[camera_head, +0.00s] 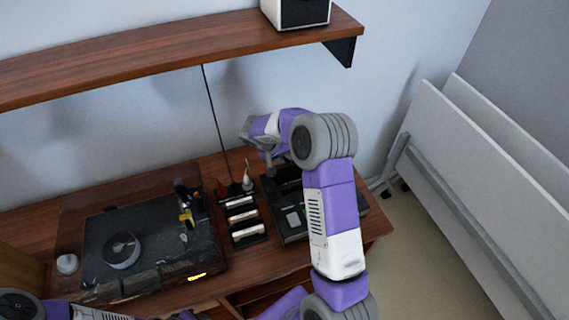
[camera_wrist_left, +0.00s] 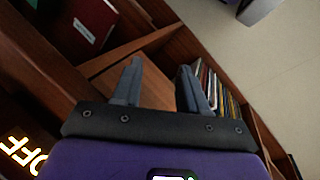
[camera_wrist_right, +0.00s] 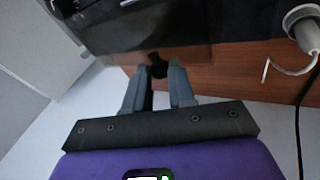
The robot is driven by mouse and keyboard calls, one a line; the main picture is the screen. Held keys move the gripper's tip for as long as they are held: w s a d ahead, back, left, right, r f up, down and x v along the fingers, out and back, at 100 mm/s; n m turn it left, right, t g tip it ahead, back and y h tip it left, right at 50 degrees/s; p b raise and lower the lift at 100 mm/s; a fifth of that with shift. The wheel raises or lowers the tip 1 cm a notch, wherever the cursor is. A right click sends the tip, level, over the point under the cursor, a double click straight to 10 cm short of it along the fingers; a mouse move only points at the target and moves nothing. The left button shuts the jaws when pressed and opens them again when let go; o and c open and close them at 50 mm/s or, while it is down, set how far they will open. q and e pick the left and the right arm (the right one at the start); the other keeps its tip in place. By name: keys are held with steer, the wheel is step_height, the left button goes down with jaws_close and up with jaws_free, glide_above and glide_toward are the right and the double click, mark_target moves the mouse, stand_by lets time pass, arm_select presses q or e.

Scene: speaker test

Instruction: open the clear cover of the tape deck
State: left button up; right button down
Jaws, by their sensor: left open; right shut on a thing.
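The black tape deck (camera_head: 294,236) sits at the right of the wooden table, partly hidden by my right arm. My right gripper (camera_head: 266,158) is over the deck's back part. In the right wrist view my right gripper (camera_wrist_right: 160,70) is shut on a small black knob (camera_wrist_right: 157,58) at the edge of a dark glossy panel (camera_wrist_right: 190,30). This may be the clear cover; its angle is hard to tell. My left gripper (camera_wrist_left: 158,72) is open and empty, seen in the left wrist view above shelf compartments below the table top.
A black machine with a round reel (camera_head: 120,250) and a lit orange display (camera_head: 197,277) stands on the left. A rack of pale cases (camera_head: 243,217) lies between the machines. A wall shelf (camera_head: 180,50) runs above. White folded panels (camera_head: 480,190) stand at right.

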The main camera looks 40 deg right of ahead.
steer(key=shift+s+a+r, duration=0.1)
steer(key=shift+r, duration=0.05)
steer(key=shift+s+r, duration=0.2)
steer(key=shift+r, duration=0.05)
steer(key=c, duration=0.9)
jaws_free()
steer(key=shift+c, duration=0.2)
steer(key=shift+a, duration=0.1)
steer(key=v, duration=0.7)
steer(key=shift+a+r, duration=0.15)
steer(key=shift+r, duration=0.1)
steer(key=shift+r, duration=0.1)
